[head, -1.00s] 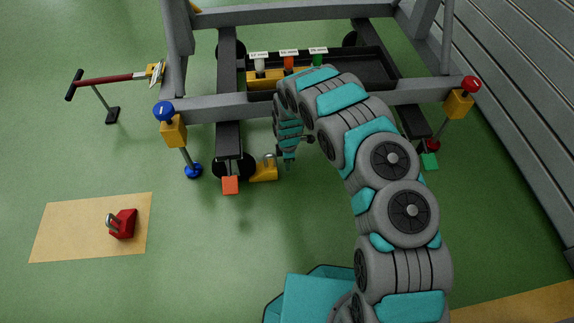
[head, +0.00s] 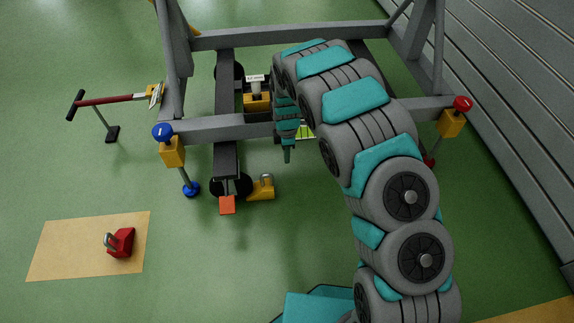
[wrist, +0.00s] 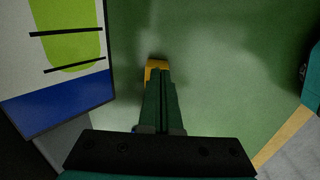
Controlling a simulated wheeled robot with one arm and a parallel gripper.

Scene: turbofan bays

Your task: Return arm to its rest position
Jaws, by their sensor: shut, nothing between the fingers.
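My gripper (head: 287,155) is at the end of my arm, which arches over the grey frame (head: 215,128) and bends down at its front beam. The fingers point down, closed together and empty, above the floor. In the wrist view, the shut fingers (wrist: 161,100) show in the middle, with a yellow thing (wrist: 157,63) showing just past their tips. In the head view, a yellow block with a metal shackle (head: 261,187) sits on the floor lower left of the fingertips, apart from them.
The blue-knobbed post (head: 172,152) and red-knobbed post (head: 452,122) stand at the frame's front corners. A red block with a shackle (head: 121,242) lies on a tan mat (head: 70,245). A red-handled tool (head: 105,101) rests at left.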

